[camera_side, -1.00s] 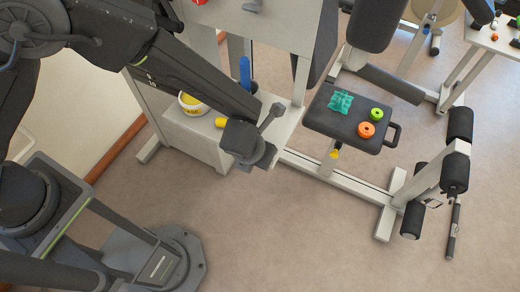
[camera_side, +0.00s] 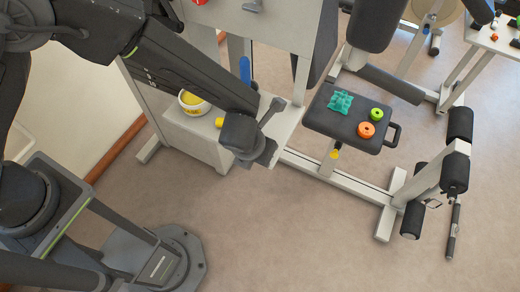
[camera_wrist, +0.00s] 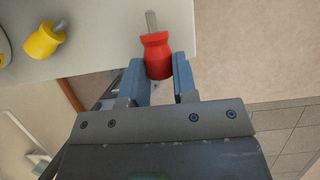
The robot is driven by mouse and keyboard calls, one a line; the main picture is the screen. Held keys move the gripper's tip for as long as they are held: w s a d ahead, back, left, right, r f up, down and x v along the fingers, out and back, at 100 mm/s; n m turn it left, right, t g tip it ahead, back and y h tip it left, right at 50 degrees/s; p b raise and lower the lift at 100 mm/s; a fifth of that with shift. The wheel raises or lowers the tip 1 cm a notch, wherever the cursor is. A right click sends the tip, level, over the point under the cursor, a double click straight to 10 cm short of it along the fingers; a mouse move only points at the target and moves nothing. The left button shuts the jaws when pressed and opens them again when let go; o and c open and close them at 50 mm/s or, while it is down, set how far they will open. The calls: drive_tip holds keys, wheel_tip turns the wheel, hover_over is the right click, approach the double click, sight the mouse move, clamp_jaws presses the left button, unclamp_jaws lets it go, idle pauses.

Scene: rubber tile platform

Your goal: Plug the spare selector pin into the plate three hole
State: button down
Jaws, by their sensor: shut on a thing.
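In the wrist view my gripper (camera_wrist: 158,68) is shut on a red-handled pin (camera_wrist: 157,55) with a bare metal shaft. The shaft points away from the gripper, over the edge of a white shelf. In the side view my wrist covers the fingers and the red pin. A yellow-handled pin (camera_wrist: 43,40) lies on the shelf at the left of the wrist view; it also shows in part beside my arm in the side view (camera_side: 219,122). I cannot make out the plate three hole in either view.
The white shelf (camera_wrist: 100,30) belongs to a gym machine. A bowl with yellow contents (camera_side: 192,104) and a blue upright item (camera_side: 245,70) stand on it. A black bench seat (camera_side: 330,120) to the right bears a teal item, a green ring and an orange ring.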

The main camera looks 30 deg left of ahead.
drive_tip(key=shift+r, duration=2.7)
